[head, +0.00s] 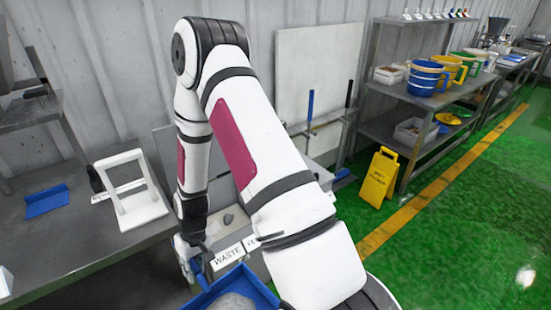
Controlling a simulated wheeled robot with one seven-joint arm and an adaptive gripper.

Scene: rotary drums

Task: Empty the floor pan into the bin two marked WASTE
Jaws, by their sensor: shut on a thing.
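A blue pan (268,288) shows at the bottom edge of the head view, cut off by the frame and partly behind my arm. Grey material (232,303) lies in it. My gripper (192,268) is at the pan's left end, shut on its blue handle; the fingertips are hard to make out. A label reading WASTE (227,256) is on a light grey bin (212,241) just behind the pan. Dark grey lumps show inside that bin. The pan appears in front of the label; I cannot tell its height above the floor.
A second label (252,243), partly hidden by my arm, sits right of WASTE. A grey table (75,240) with a white stand (132,190) and a blue scoop (46,200) is at left. A yellow floor sign (380,178) and shelves (430,98) stand right. Green floor there is open.

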